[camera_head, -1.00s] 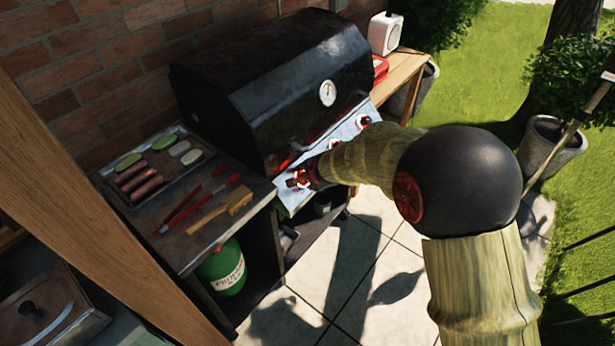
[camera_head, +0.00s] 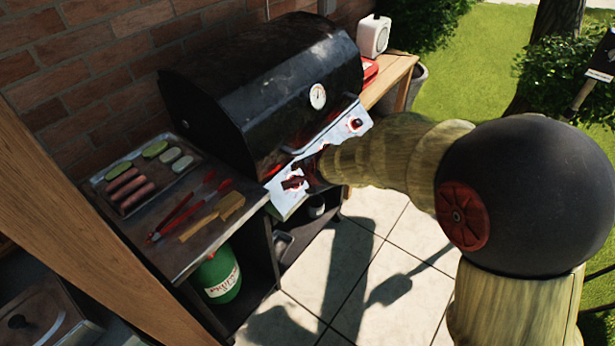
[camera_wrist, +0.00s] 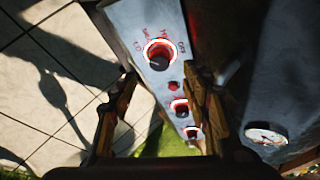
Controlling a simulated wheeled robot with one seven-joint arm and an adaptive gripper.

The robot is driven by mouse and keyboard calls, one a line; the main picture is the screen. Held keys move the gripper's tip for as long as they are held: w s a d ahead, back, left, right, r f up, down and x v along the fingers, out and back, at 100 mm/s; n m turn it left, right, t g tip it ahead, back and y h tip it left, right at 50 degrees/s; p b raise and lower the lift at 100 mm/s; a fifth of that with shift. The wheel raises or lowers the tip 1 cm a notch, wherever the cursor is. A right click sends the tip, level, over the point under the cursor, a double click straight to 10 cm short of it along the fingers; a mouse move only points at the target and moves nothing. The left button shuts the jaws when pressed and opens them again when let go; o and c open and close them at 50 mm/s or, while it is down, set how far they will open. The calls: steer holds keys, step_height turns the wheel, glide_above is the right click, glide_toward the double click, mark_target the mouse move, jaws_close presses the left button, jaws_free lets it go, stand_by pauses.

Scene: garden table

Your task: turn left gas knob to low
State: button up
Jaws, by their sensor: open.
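The black grill has a pale front panel (camera_head: 335,134) with several dark knobs ringed in red and white. My gripper (camera_wrist: 160,80) is open in front of the panel. One finger shows on each side of the picture, with the knob appearing between and just beyond the tips; I see no contact. In the head view my gripper (camera_head: 303,176) partly covers the left knob, and my arm hides the middle of the panel.
More knobs (camera_wrist: 180,107) and a small red button (camera_wrist: 173,86) follow along the panel. The lid (camera_head: 265,75) is closed and carries a thermometer (camera_head: 318,96). Paving in front is open.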

steer(key=shift+v, duration=2.1)
